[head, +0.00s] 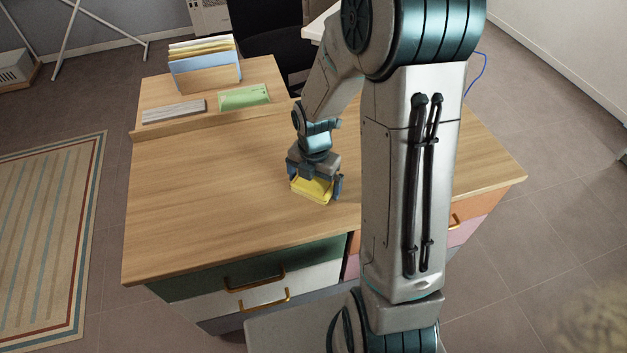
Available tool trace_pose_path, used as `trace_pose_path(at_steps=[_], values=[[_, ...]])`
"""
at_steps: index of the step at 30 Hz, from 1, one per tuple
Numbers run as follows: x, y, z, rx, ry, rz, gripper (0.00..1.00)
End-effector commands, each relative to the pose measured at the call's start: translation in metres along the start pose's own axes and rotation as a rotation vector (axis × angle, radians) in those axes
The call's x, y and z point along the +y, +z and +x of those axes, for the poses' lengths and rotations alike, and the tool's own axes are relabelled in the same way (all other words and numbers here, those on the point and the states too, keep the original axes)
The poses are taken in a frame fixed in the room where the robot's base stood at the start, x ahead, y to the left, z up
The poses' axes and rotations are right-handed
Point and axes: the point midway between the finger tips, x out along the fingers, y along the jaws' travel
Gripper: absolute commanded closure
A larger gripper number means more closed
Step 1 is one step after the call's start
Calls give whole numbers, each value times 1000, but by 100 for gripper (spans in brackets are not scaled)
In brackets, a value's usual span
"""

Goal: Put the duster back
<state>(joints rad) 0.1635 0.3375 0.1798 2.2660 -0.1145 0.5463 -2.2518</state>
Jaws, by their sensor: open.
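A yellow, block-like thing (312,190), which looks like the duster, sits on the wooden desk top (215,190) near its front middle. My gripper (315,187) points down right over it, with one finger to its left and one to its right. The jaws are open. The gripper body hides the top and back of the yellow thing. I cannot tell whether the fingers touch it.
A raised ledge (155,92) at the back left carries a grey slab (174,111), a green packet (244,96) and a blue file holder (207,75) with papers. Drawers with handles (255,282) front the desk. The left desk top is clear; my arm hides part of the right.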

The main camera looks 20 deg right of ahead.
Motion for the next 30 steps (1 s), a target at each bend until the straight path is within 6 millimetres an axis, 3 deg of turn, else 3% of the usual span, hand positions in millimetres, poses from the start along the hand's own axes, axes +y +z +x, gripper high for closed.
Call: trace_pose_path(at_steps=[15, 23, 26, 30], values=[[0, 1, -98, -5, 3, 0, 0], [0, 0, -122, -4, 2, 16, 0], [-4, -4, -128, -12, 4, 97, 0], [-14, -15, -140, -35, 16, 345, 0]])
